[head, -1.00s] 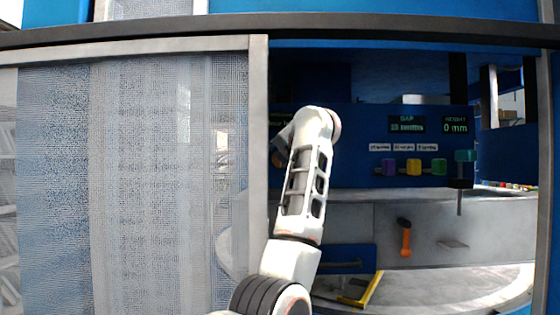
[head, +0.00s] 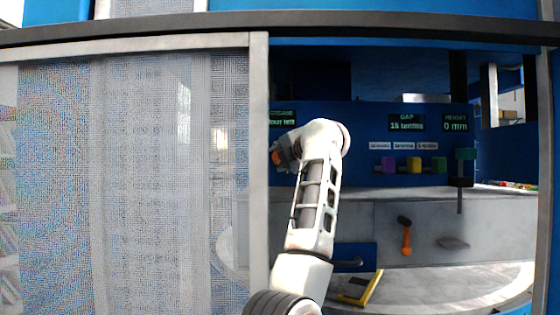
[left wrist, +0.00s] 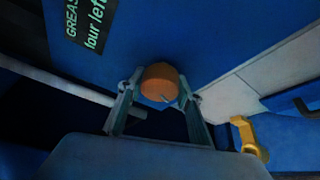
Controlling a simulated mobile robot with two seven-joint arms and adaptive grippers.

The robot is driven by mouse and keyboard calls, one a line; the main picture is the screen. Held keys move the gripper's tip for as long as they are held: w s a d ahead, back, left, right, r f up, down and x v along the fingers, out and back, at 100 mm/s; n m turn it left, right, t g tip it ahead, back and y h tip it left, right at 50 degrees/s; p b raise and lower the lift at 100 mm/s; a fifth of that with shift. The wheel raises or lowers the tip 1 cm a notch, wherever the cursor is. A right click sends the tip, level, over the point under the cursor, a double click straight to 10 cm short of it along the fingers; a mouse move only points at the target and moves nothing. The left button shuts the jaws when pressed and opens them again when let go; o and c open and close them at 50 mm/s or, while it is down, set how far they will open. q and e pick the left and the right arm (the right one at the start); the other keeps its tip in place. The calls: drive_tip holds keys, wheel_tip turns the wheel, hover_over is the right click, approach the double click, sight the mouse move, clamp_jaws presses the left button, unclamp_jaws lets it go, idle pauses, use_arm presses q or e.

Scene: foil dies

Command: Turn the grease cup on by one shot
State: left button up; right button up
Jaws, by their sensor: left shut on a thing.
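The grease cup (left wrist: 160,84) is a round orange-brown knob on the blue panel, with a small light mark near its lower edge in the left wrist view. My left gripper (left wrist: 158,100) has a finger on each side of it and is shut on it. In the head view my left gripper (head: 285,154) is at the panel's left part, largely hidden behind its own wrist, with a bit of orange showing. A grease display (left wrist: 88,22) beside the cup reads "four left". My right gripper is not in view.
A mesh sliding door (head: 150,180) covers the left half. Gap (head: 406,123) and height (head: 456,122) displays sit above coloured knobs (head: 414,164). An orange-handled tool (head: 406,236), a dark block (head: 452,243) and a yellow bracket (head: 362,290) lie to the right.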

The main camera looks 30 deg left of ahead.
use_arm(q)
drive_tip(key=shift+m+y+b, duration=0.35)
drive_tip(key=shift+m+y, duration=0.25)
drive_tip(key=shift+m, duration=0.6)
drive_tip(key=o, duration=1.1)
